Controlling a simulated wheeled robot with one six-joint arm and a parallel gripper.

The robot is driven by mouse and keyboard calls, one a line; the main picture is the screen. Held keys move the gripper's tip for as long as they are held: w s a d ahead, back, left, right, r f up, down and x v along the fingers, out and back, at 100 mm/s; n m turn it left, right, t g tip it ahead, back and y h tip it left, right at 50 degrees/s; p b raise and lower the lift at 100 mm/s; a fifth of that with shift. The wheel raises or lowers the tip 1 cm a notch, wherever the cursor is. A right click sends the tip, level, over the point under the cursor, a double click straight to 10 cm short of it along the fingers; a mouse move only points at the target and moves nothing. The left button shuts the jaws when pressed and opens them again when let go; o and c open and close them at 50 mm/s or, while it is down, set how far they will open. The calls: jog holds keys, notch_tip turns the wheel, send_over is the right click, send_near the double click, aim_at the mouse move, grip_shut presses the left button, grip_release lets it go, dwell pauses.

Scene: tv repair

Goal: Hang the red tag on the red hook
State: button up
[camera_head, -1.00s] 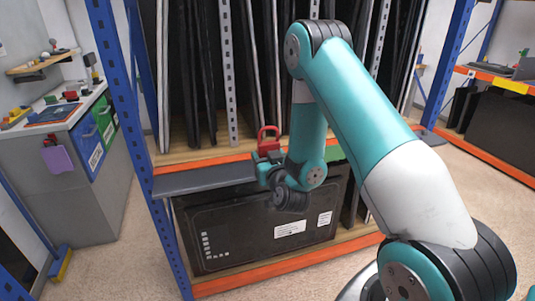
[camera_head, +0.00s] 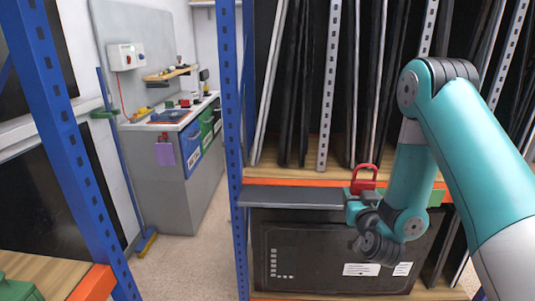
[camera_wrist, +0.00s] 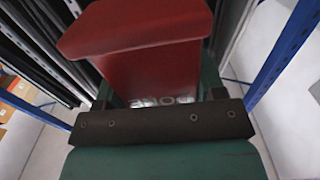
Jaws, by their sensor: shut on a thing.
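My gripper (camera_head: 364,193) is shut on a red, padlock-shaped thing with a loop on top, which seems to be the red tag (camera_head: 365,174). It is held upright in front of the tall rack. In the wrist view the red tag (camera_wrist: 145,60) fills the upper middle, close to the camera, its far side hidden. A small red piece (camera_head: 165,136) sits on the side of the grey bench, above a hanging purple cloth. It may be the red hook, but it is too small to tell. My gripper is far to the right of it.
The grey bench (camera_head: 150,185) stands back left with blue and green bins on its side. A blue rack post (camera_head: 230,130) stands between it and my arm. Another blue post (camera_head: 75,160) and shelf are at the near left. Floor shows clear between them.

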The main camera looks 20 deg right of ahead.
jog(key=w+a+n+t+y, duration=0.1)
jog(key=w+a+n+y, duration=0.3)
jog(key=a, duration=0.6)
jog(key=shift+w+a+f+y, duration=0.2)
jog(key=shift+w+y, duration=0.35)
jog(key=shift+y, duration=0.55)
